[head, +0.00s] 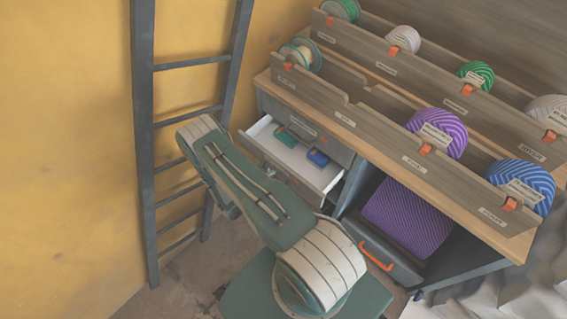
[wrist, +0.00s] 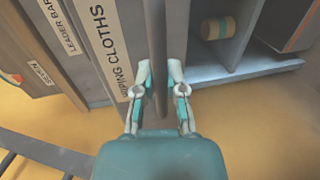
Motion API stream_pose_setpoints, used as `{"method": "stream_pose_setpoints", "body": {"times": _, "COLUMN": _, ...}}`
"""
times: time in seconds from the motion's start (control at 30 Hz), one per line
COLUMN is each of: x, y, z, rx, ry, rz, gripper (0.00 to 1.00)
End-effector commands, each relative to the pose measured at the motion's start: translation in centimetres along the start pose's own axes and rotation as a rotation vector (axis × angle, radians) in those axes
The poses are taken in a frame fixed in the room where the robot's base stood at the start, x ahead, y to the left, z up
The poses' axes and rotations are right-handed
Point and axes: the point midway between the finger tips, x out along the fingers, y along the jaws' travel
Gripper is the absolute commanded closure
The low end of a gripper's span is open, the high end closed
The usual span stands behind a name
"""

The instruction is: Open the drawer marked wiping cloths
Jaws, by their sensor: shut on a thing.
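The drawer marked wiping cloths shows its front and white label (wrist: 118,60) left of the fingers in the wrist view. My gripper (wrist: 160,88) is shut on the thin grey handle bar (wrist: 158,50) beside that label, one finger on each side. In the head view a drawer (head: 330,182) stands pulled out with a pale interior, holding teal packs (head: 284,135) and a blue pack (head: 318,157). Its label is not readable there, and my arm hides part of its front. My gripper is hidden in the head view.
A ladder (head: 147,140) stands left by the yellow wall. The bench top (head: 455,213) holds bins with coloured rolls. A lower compartment with an orange handle (head: 376,257) holds a purple roll (head: 405,218). The leader bar front (wrist: 62,25) adjoins in the wrist view.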

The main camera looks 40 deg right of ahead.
Motion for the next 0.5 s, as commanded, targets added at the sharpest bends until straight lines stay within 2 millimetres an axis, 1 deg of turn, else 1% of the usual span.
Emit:
{"method": "stream_pose_setpoints", "body": {"times": 0.03, "x": -1.6, "y": -0.7, "z": 0.0, "rx": -0.006, "ry": 0.008, "rz": -0.009, "gripper": 1.00}}
{"method": "stream_pose_setpoints", "body": {"times": 0.1, "x": -3.5, "y": -1.1, "z": 0.0, "rx": -0.006, "ry": 0.009, "rz": -0.009, "gripper": 1.00}}
{"method": "stream_pose_setpoints", "body": {"times": 0.3, "x": -8.9, "y": -2.2, "z": 0.0, "rx": -0.005, "ry": 0.008, "rz": -0.008, "gripper": 1.00}}
{"method": "stream_pose_setpoints", "body": {"times": 0.5, "x": -13.7, "y": -3.2, "z": 0.1, "rx": -0.003, "ry": 0.005, "rz": -0.008, "gripper": 1.00}}
